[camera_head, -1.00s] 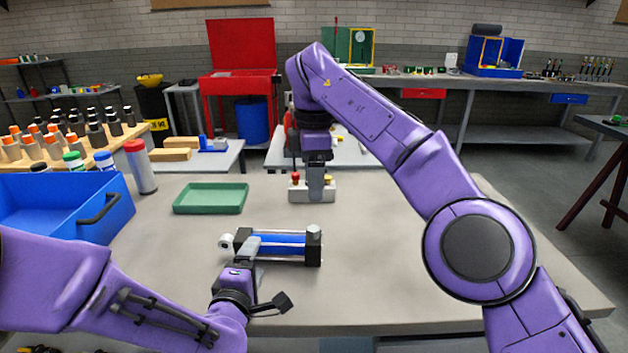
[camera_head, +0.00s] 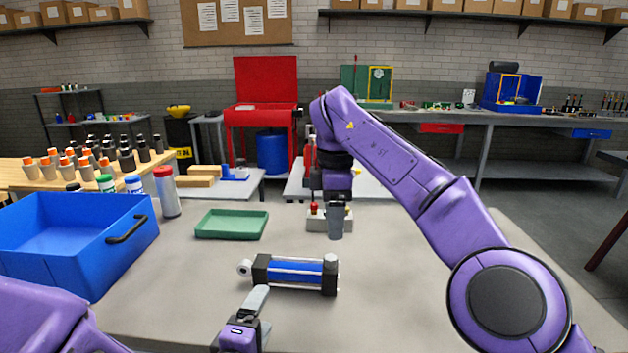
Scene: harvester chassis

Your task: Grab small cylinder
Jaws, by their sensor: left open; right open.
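A small cylinder (camera_head: 296,272) with a blue body, black end blocks and a pale round eye at its left end lies on the grey table. My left gripper (camera_head: 256,300) is in front of the cylinder's left end, its pale finger pointing towards it; it is open, and I cannot tell whether it touches. My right gripper (camera_head: 335,222) points down behind and above the cylinder's right end, apart from it. It is open and empty, and partly covers a light block.
A light block (camera_head: 317,222) with a red knob stands behind the cylinder. A green tray (camera_head: 231,236), a blue bin (camera_head: 62,268) and a red-capped bottle (camera_head: 168,201) stand to the left. The table (camera_head: 400,310) is clear at the front right.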

